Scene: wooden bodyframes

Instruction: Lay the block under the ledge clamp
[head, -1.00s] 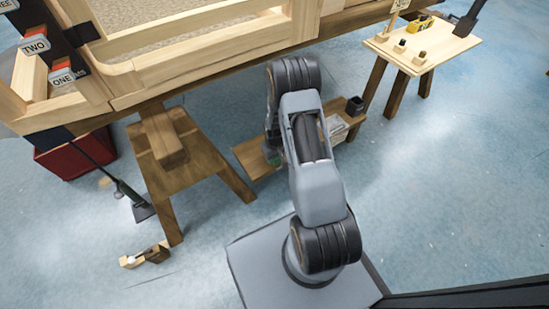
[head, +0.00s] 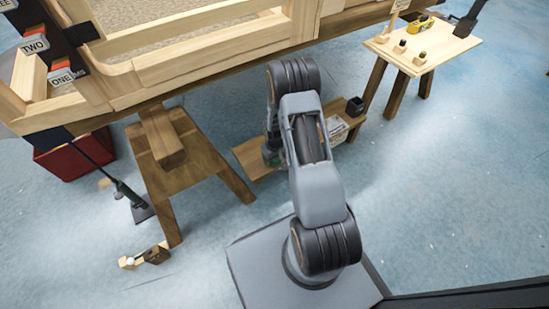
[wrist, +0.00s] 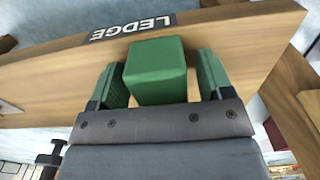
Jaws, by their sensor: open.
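In the wrist view a green block (wrist: 156,68) rests on or just above a wooden board with a LEDGE label (wrist: 133,27). My gripper (wrist: 162,78) is open, with one green finger on each side of the block. A narrow gap shows between the block and the right finger; contact on the left is unclear. The block's near lower part is hidden by my gripper body. In the head view my arm covers the block and most of my gripper. I cannot make out the ledge clamp in either view.
A low wooden bench (head: 246,155) with a dark cup (head: 355,106) stands beyond my arm. A sawhorse (head: 172,150) stands to the left under the large wooden frame (head: 190,62). A small table (head: 440,48) holds pegs at the right. A plane (head: 146,256) lies on the floor.

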